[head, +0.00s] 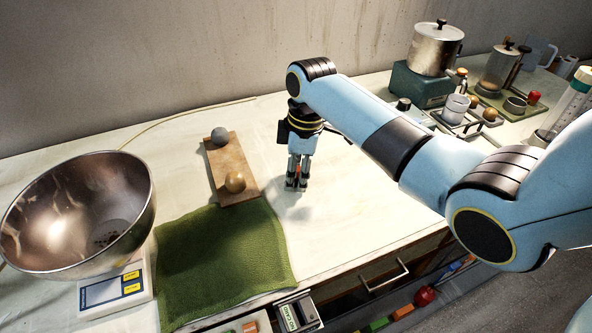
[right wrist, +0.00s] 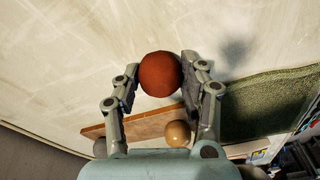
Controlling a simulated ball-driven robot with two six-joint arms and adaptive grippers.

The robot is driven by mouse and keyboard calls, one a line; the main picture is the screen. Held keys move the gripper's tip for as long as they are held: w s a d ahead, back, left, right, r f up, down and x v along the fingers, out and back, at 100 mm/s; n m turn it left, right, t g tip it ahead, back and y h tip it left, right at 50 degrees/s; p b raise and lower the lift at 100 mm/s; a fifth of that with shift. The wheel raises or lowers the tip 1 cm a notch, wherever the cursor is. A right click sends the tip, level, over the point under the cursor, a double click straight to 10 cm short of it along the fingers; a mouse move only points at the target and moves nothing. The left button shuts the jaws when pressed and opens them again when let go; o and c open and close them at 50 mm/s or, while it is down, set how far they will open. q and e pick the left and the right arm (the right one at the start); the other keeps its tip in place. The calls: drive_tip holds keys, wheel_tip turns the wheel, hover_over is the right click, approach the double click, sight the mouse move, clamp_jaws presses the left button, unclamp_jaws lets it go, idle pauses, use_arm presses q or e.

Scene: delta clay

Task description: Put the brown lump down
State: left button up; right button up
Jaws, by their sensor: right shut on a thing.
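The brown lump (right wrist: 160,74) is a reddish-brown ball in the right wrist view, between the two fingertips of my right gripper (right wrist: 161,80). In the head view my right gripper (head: 296,182) points down over the bare white tabletop, to the right of a wooden board (head: 226,165). It is shut on the lump, and only a small reddish patch shows between the fingers there. A shadow lies apart from the lump in the right wrist view; the exact height above the table is hard to tell. My left gripper is not in view.
The board bears a grey ball (head: 219,135) and a tan ball (head: 235,182). A green cloth (head: 225,255) lies in front. A metal bowl (head: 75,215) sits on a scale (head: 115,290) at left. A pot (head: 436,48) stands back right. The table around the gripper is clear.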

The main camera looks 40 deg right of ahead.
drive_tip(key=shift+f, duration=0.2)
drive_tip(key=o, duration=1.2)
drive_tip(key=shift+r, duration=0.1)
